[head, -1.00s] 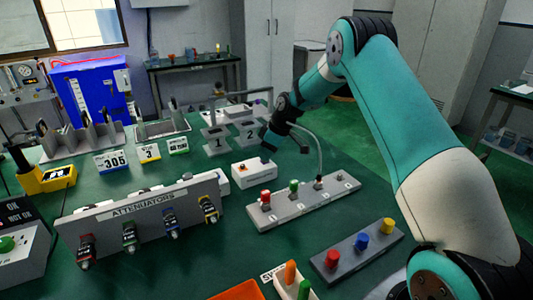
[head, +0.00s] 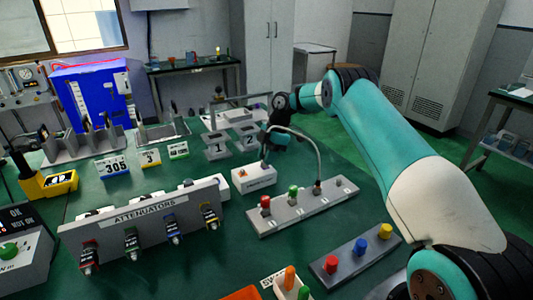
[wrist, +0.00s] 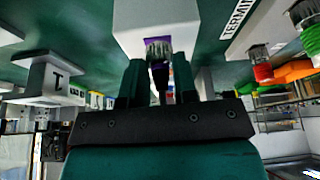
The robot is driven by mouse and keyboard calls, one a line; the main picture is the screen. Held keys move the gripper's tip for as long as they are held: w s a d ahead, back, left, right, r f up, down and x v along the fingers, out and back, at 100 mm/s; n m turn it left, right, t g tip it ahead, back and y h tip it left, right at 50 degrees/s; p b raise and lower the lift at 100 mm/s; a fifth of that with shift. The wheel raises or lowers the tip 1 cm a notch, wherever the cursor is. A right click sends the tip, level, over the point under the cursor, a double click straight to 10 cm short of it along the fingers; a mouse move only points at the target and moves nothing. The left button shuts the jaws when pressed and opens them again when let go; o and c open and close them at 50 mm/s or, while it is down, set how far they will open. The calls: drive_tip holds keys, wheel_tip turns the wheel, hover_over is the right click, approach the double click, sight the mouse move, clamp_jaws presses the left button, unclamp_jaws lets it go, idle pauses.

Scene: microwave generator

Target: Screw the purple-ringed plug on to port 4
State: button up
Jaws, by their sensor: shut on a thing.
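My gripper (head: 270,145) is shut on the purple-ringed plug (wrist: 158,52) at the white box. In the wrist view, my gripper (wrist: 160,85) has a finger on each side of the plug. Its knurled silver end and some purple show between them. Whether it touches the white box I cannot tell. A grey cable (head: 312,145) arches from by the gripper to the long grey port block (head: 290,217). Port 4 is near the right end of the block, with a small stub (head: 340,183) there.
The white box (head: 254,181) stands left of the port block. A red cap (head: 265,202) and a green cap (head: 293,192) sit on the block. The attenuator rack (head: 140,220) is at left. A strip with red, blue and yellow knobs (head: 361,243) is in front.

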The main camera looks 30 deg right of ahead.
drive_tip(key=shift+n+g+p, duration=0.3)
drive_tip(key=shift+n+p, duration=0.15)
drive_tip(key=shift+n, duration=0.25)
drive_tip(key=o, duration=0.9)
drive_tip(key=shift+o, duration=0.2)
